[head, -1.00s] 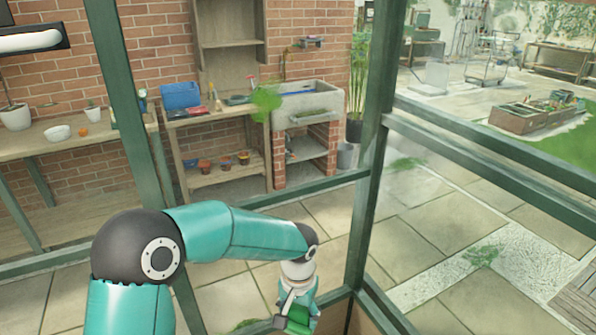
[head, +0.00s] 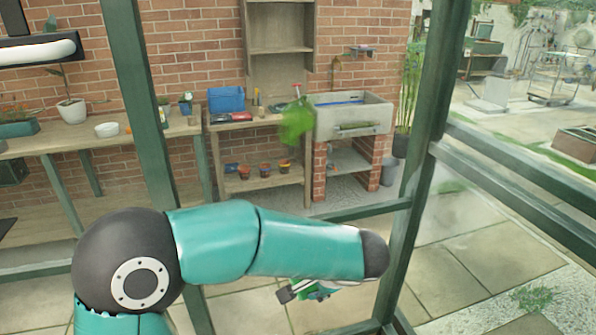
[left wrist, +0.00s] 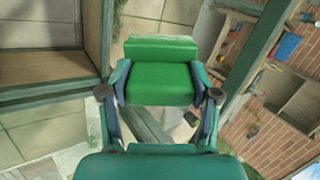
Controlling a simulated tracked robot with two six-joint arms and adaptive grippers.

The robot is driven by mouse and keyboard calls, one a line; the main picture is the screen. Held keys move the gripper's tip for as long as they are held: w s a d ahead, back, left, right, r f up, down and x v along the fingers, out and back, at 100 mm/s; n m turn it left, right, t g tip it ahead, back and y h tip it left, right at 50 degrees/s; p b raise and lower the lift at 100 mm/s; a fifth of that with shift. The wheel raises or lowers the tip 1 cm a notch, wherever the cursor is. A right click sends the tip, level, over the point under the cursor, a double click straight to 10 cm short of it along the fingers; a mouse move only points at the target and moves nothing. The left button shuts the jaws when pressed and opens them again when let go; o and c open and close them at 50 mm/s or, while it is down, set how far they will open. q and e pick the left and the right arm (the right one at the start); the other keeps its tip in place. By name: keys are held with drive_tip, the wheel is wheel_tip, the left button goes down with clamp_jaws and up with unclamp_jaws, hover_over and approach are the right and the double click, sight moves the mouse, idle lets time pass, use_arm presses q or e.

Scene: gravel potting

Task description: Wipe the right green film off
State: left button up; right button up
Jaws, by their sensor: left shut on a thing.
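My left gripper (left wrist: 161,97) is shut on a green sponge (left wrist: 160,72), which is held crosswise between its fingers. In the head view my own arm hides most of the gripper, and a bit of the green sponge (head: 315,295) shows below the forearm. A bright green film patch (head: 297,122) shows in front of the sink and shelf, apart from the sponge. Fainter green patches lie further right, one by the post (head: 452,186) and one lower down (head: 535,298); I cannot tell whether these are on glass or ground. My right gripper is not in view.
Dark green frame posts (head: 138,100) and rails (head: 515,190) cross the view close to my arm. Beyond them stand a potting bench (head: 232,125), a stone sink (head: 352,117) and a brick wall. Paving (head: 480,235) lies beyond the frame.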

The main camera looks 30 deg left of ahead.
use_arm(q)
wheel_tip(320, 180, up, 26)
drive_tip(key=s+a+m+t+y, duration=0.1)
drive_tip(key=s+m+t+y, duration=0.15)
drive_tip(key=t+y, duration=0.5)
drive_tip(key=p+x, duration=0.2)
drive_tip(key=x, duration=0.4)
drive_tip(key=shift+w+t, duration=0.45)
drive_tip(key=shift+x, duration=0.9)
